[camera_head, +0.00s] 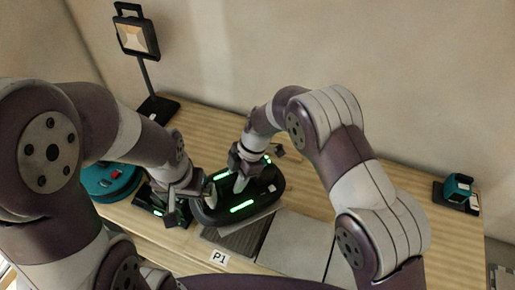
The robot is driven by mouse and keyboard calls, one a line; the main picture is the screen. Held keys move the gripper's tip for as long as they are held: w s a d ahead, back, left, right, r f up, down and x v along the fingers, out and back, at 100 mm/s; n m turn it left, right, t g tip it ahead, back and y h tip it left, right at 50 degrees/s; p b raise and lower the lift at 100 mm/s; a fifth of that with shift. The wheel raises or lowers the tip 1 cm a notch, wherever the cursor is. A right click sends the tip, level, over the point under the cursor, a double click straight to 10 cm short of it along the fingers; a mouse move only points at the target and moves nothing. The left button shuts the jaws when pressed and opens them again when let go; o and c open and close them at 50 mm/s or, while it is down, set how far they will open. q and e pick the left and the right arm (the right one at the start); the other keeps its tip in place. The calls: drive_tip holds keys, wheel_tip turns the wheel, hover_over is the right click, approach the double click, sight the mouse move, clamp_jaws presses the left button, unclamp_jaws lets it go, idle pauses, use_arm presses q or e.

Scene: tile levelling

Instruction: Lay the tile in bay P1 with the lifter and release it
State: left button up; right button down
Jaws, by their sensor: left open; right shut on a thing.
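The lifter (210,213) is a dark oval device with green lights, above the near-middle of the table. My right gripper (239,180) is shut on it from above. A light grey edge of the tile (263,214) shows under the lifter; most of it is hidden. Bay P1 (236,240) is a dark ribbed patch just below the lifter in the picture, partly covered, behind the label P1 (218,257). I cannot tell whether the tile touches the bed. My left gripper (178,212) is open, left of the lifter and close to it.
Light grey tiles (293,241) lie right of the bay, partly behind my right arm. A black item with green lights (147,203) and a teal round object (108,181) are at left. A lamp (137,40) stands at back left. A teal tool (458,188) sits far right.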

sight(232, 201)
drive_tip(key=s+n, duration=0.1)
drive_tip(key=s+f+n+g, duration=0.1)
drive_tip(key=s+a+n, duration=0.1)
drive_tip(key=n, duration=0.1)
drive_tip(key=shift+s+a+f+h+p, duration=0.1)
drive_tip(key=shift+s+f+h+p, duration=0.15)
drive_tip(key=shift+h+p, duration=0.15)
drive_tip(key=shift+s+f+n+g, duration=0.1)
drive_tip(key=shift+f+n+g, duration=0.2)
drive_tip(key=shift+n, duration=0.3)
drive_tip(key=shift+d+n+h, duration=0.2)
drive_tip(key=shift+n+h, duration=0.3)
drive_tip(key=shift+n, duration=0.5)
drive_tip(key=shift+f+n, duration=0.15)
drive_tip(key=shift+n, duration=0.25)
wheel_tip(232, 201, down, 7)
drive_tip(key=b, duration=0.7)
drive_tip(key=shift+b, duration=0.3)
drive_tip(key=shift+f, duration=0.15)
drive_tip(key=shift+f+b, duration=0.65)
drive_tip(key=shift+b, duration=0.15)
